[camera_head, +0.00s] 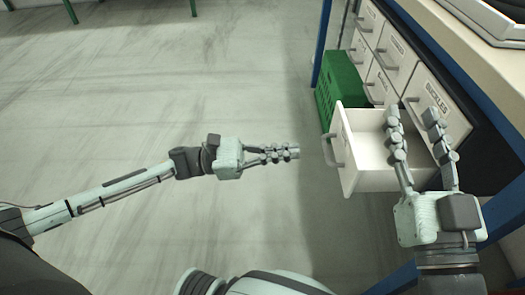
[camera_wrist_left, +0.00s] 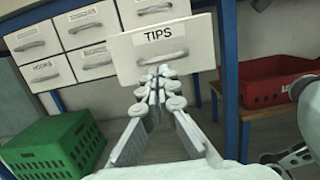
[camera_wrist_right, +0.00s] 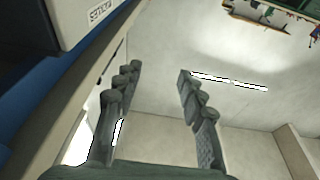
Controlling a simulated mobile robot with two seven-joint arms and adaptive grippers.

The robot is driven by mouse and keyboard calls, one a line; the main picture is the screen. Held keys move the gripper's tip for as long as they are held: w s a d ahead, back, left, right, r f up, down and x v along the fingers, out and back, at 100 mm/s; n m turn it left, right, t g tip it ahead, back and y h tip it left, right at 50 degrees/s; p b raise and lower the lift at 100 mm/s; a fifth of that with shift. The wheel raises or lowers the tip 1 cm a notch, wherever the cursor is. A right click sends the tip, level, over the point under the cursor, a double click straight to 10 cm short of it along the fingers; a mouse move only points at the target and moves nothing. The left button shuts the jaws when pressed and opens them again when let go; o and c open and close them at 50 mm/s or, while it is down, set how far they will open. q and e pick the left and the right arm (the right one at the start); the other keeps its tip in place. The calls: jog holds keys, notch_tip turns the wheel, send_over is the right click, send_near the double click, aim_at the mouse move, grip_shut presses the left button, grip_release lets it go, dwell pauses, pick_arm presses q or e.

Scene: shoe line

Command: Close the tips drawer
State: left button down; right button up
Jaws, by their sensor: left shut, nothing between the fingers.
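The tips drawer (camera_head: 372,170) is pulled out from the cabinet, and its inside shows empty where visible in the head view. In the left wrist view its white front (camera_wrist_left: 185,57) carries the label TIPS and a grey handle below it. My left gripper (camera_head: 292,152) is shut and empty, pointing at the drawer front, with a gap between them in the head view. It also shows in the left wrist view (camera_wrist_left: 160,75), overlapping the handle. My right gripper (camera_head: 412,108) is open above the drawer and hides part of it. Its spread fingers show in the right wrist view (camera_wrist_right: 160,80).
Other drawers (camera_head: 397,55) of the cabinet are shut, one labelled BUCKLES (camera_head: 436,100). A green crate (camera_head: 343,80) stands beside the open drawer. A red crate (camera_wrist_left: 275,82) sits at the right in the left wrist view. The floor left of the drawer is clear.

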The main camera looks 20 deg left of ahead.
pick_arm(q)
jog(key=shift+x, duration=2.2)
pick_arm(e)
jog(key=shift+w+d+f+g+h, duration=0.15)
jog(key=shift+f+g, duration=0.05)
jog(key=shift+f, duration=0.25)
jog(key=shift+w+d+f+g+h, duration=0.1)
jog(key=shift+w+f+g+h, duration=0.1)
jog(key=shift+f, duration=0.25)
